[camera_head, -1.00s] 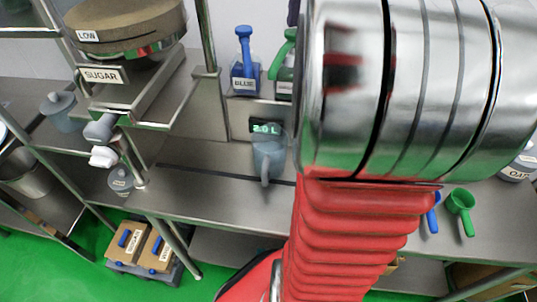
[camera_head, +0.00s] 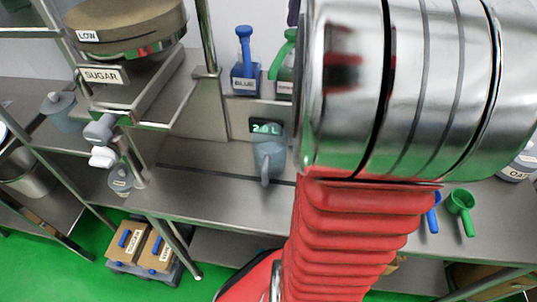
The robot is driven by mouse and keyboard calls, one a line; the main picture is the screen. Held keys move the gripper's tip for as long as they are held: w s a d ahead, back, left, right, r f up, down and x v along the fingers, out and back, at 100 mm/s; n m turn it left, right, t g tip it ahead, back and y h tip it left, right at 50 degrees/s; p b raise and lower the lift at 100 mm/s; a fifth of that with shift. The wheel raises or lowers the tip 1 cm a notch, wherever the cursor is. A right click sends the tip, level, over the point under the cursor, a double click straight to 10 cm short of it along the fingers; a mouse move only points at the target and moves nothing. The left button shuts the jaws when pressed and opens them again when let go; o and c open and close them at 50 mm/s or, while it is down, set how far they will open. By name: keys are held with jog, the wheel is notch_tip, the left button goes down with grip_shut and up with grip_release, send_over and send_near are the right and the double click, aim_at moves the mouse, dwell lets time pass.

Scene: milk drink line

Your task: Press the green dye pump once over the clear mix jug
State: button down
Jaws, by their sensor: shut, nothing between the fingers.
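The green dye pump (camera_head: 284,62) stands on the raised back shelf, with its green head and spout up and its right side hidden by my arm. The clear mix jug (camera_head: 268,158) stands on the steel counter below and in front of the pump, left of my arm, with its handle toward me. A small dark display with green digits (camera_head: 266,127) sits just behind the jug. My gripper does not show; my large chrome and red arm links fill the right middle and may hide it.
A blue pump bottle (camera_head: 245,68) stands left of the green one. A sugar dispenser (camera_head: 110,85) hangs at upper left. A blue scoop (camera_head: 433,215) and a green scoop (camera_head: 461,208) lie right of my arm.

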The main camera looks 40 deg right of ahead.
jog(key=shift+f, duration=1.2)
jog(key=shift+r, duration=1.15)
notch_tip(320, 180, up, 6)
dwell(0.9)
dwell(0.5)
